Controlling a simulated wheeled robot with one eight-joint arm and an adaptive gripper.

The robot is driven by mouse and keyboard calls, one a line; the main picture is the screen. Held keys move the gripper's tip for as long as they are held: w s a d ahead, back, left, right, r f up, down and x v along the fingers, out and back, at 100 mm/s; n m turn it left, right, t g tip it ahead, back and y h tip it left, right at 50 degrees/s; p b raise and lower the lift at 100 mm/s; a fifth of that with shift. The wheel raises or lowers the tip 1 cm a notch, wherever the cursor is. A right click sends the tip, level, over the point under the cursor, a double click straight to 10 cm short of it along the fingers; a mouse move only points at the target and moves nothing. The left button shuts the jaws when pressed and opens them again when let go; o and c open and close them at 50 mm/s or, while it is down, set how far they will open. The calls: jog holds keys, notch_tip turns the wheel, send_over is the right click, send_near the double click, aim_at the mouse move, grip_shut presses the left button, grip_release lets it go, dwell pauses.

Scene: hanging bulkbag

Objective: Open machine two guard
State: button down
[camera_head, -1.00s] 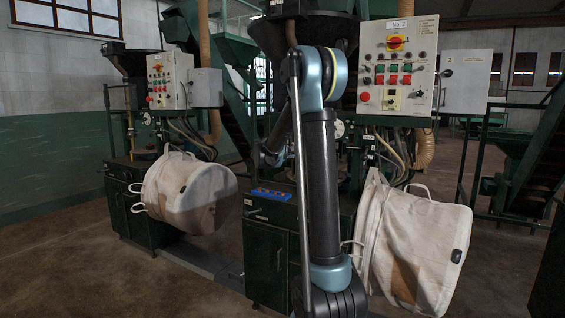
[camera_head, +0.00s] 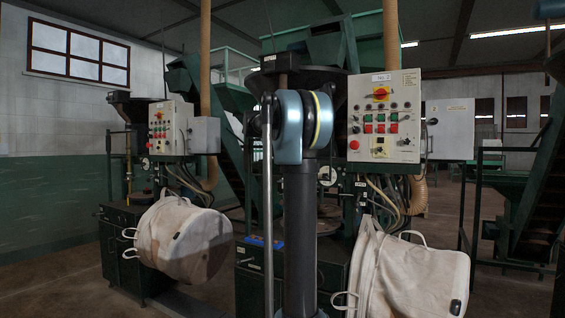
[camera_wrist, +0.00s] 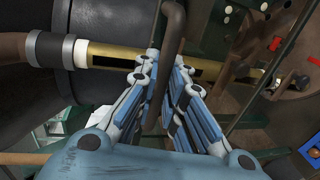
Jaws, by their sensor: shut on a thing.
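Machine two carries a grey control panel (camera_head: 384,116) labelled "No. 2", right of centre in the head view. In the wrist view my gripper (camera_wrist: 171,68) has its blue-grey fingers on either side of a dark bent bar (camera_wrist: 172,28). It is shut on that bar, which runs from the top of the view down between the fingers. I cannot tell for certain that the bar is the guard's handle. In the head view my own arm covers part of machine two, and my gripper is hidden there.
White bulk bags hang at left (camera_head: 184,240) and right (camera_head: 412,280). Another control panel (camera_head: 170,127) stands at left. A blue tray (camera_head: 262,242) lies on a dark green cabinet. In the wrist view a brass tube (camera_wrist: 115,57) and a large dark cylinder (camera_wrist: 92,85) are close to my fingers.

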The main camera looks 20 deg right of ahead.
notch_tip(320, 180, up, 7)
jog(key=shift+w+a+f, duration=0.1)
jog(key=shift+a, duration=0.05)
dwell(0.4)
jog(key=c, duration=1.7)
grip_release()
jog(key=shift+a, duration=0.1)
jog(key=v, duration=1.1)
jog(key=shift+s+a, duration=0.25)
jog(key=shift+s, duration=0.05)
